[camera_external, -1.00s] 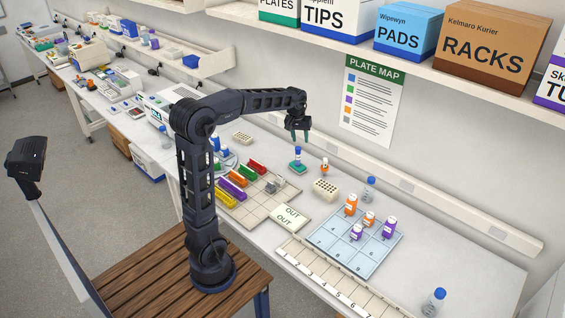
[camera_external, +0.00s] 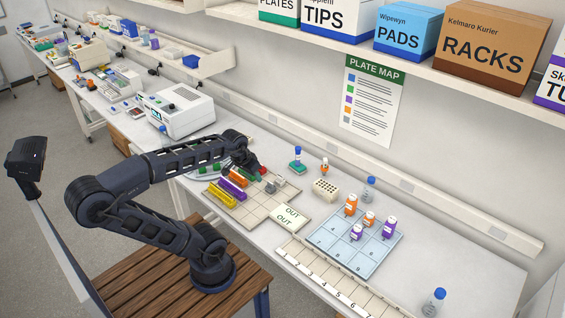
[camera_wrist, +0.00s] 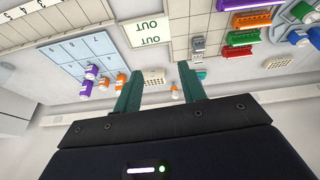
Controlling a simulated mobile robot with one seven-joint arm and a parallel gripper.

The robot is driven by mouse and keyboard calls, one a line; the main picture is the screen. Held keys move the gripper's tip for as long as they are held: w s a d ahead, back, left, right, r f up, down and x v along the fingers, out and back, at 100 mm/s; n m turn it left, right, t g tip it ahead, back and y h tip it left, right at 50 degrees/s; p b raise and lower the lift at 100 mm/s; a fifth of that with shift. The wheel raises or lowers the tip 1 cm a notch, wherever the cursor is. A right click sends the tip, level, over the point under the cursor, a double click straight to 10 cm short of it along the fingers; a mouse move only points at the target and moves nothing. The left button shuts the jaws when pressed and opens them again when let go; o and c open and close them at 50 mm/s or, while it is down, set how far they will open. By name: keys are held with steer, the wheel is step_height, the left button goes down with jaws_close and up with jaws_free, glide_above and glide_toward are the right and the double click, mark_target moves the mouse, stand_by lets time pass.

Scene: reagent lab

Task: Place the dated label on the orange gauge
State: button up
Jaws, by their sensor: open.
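No thing reads clearly as a gauge or a dated label. Orange things are a small orange-and-white piece (camera_external: 324,167) by the wall, orange bottles (camera_external: 351,205) on the blue grid, and an orange strip (camera_wrist: 251,18) among the coloured strips. The small piece shows in the wrist view (camera_wrist: 174,92) between my fingers in the picture, but beyond them. A pale card marked OUT (camera_external: 290,217) lies at the beige mat's corner; it shows upside down in the wrist view (camera_wrist: 148,30). My gripper (camera_wrist: 159,86) is open and empty. In the external view its fingers are hidden near the strips.
The beige gridded mat (camera_external: 250,216) bears coloured strips and small grey blocks (camera_external: 270,186). The blue grid (camera_external: 333,257) holds several bottles. A numbered strip (camera_external: 325,285) runs along the front.

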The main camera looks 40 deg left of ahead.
steer(key=shift+s+f+m, duration=0.15)
steer(key=shift+s+f, duration=0.3)
steer(key=shift+s, duration=0.3)
steer(key=shift+s+f+m, duration=0.15)
steer(key=shift+s+f, duration=0.3)
steer(key=shift+s, duration=0.3)
